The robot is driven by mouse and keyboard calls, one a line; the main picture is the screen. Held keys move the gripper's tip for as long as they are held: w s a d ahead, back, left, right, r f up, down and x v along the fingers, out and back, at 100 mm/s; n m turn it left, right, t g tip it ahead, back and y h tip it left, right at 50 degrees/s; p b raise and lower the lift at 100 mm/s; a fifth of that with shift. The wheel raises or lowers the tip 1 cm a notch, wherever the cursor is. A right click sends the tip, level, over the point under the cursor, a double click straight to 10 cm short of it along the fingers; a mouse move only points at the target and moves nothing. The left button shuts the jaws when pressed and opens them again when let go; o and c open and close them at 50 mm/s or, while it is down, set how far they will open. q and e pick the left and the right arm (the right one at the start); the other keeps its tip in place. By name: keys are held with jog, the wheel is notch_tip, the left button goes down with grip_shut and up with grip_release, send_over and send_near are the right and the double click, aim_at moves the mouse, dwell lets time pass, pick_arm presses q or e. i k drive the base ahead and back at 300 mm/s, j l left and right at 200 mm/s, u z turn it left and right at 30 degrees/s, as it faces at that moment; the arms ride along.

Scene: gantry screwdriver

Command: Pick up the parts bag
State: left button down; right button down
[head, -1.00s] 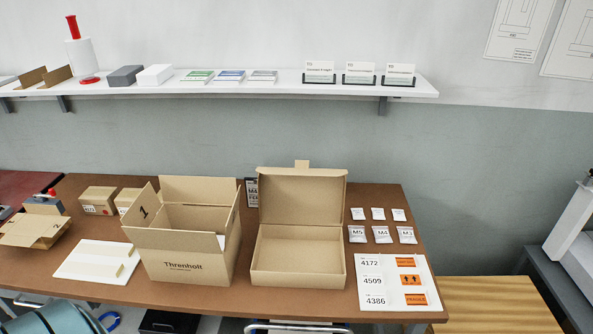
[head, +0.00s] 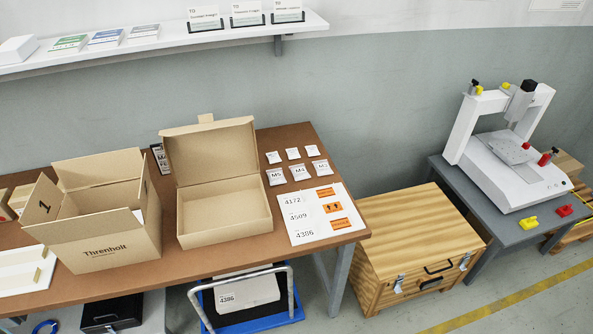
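Several small white parts bags lie on the brown table in two rows, right of the open shallow carton. The front row has larger bags marked M5 (head: 276,177), M4 (head: 299,172) and one that looks like M3 (head: 322,168). The back row has smaller bags (head: 292,154) with print too small to read. All lie flat and apart from each other. Neither of my grippers shows in the head view.
An open shallow carton (head: 224,215) and an open box marked Threnholt (head: 110,250) stand left of the bags. A white label sheet (head: 300,232) lies in front of them. A wooden chest (head: 405,240) and a grey table with a white gantry machine (head: 512,185) stand to the right.

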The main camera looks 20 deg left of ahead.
aim_at(299, 172)
jog(key=i+l+u, duration=0.15)
jog(key=l, duration=0.2)
jog(key=i+l+u, duration=0.15)
jog(key=l, duration=0.25)
jog(key=i+l+u, duration=0.15)
jog(key=l, duration=0.2)
jog(key=i+l+u, duration=0.15)
jog(key=l, duration=0.3)
jog(key=i+l+u, duration=0.15)
jog(key=l, duration=0.25)
jog(key=i+l+u, duration=0.15)
jog(key=l, duration=0.3)
jog(key=k, duration=0.05)
